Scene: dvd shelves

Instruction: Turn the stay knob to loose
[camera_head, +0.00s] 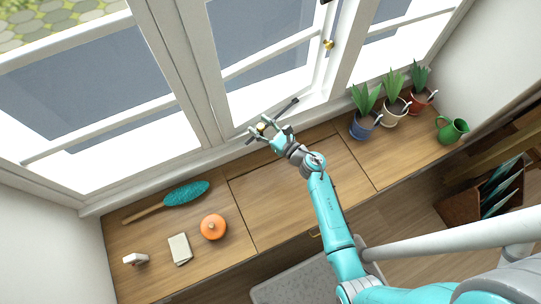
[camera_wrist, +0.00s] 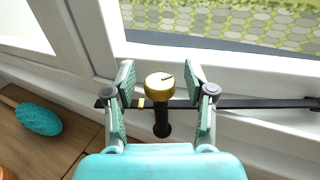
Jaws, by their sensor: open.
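The stay knob (camera_wrist: 159,87) is a round brass cap with a short dark line on its top face, on a dark stem, in the middle of the wrist view. The dark window stay bar (camera_wrist: 255,103) runs sideways by it, with a small yellow mark (camera_wrist: 141,102) just left of the stem. My gripper (camera_wrist: 160,78) is open, with one finger on each side of the knob and a visible gap on both sides. In the head view my gripper (camera_head: 266,130) is at the window sill, and the knob shows small and yellowish there.
On the wooden counter (camera_head: 285,205) are a teal duster (camera_head: 186,194), an orange round object (camera_head: 213,227), a pale block (camera_head: 180,249) and a small white object (camera_head: 136,259). Potted plants (camera_head: 394,110) and a green jug (camera_head: 452,129) stand to the right. The window frame (camera_head: 185,75) rises close behind my gripper.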

